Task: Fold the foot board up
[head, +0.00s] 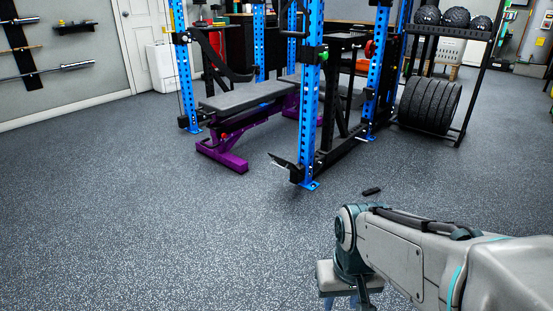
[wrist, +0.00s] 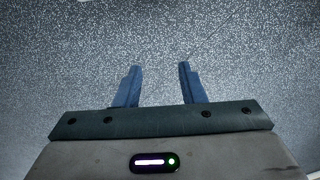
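A small dark plate with a pale edge (head: 286,163) juts out low to the left from the foot of the near blue upright of the rack. It looks like the foot board and lies lowered, close to the floor. My gripper (wrist: 160,66) is open and empty, with two blue fingers apart over bare floor in the wrist view. In the head view my gripper (head: 341,302) is at the bottom edge, partly cut off, well in front of and to the right of the plate, not touching it.
The blue rack (head: 309,95) stands ahead, with a purple-framed bench (head: 245,97) in it. A small black object (head: 371,191) lies on the floor between my arm and the rack. A rack with balls and plates (head: 430,104) stands at right. The floor at left and front is clear.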

